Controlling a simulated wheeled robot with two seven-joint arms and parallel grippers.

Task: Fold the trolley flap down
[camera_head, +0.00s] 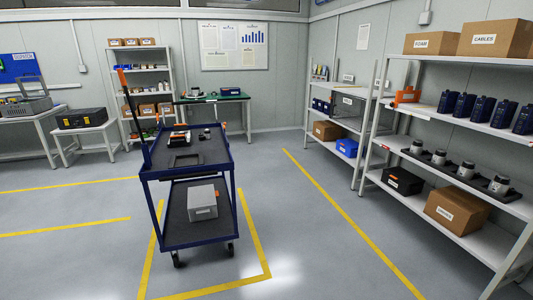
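The blue trolley (188,194) stands in the middle left of the head view, on wheels, with a dark upper deck and a dark lower deck. A thin dark upright piece (134,118) with an orange top rises from its left side, leaning slightly. I cannot tell whether this is the flap seen edge-on or a handle. A dark rectangular piece (186,160) lies on the upper deck near its front, with small items behind it. A grey box (202,203) sits on the lower deck. Neither of my grippers shows in this view.
Yellow floor lines (254,235) run around the trolley. Open floor lies to its right, up to the loaded shelf rack (460,185). A green-topped table (215,99) and a shelf unit (140,75) stand behind; white tables (90,131) stand at left.

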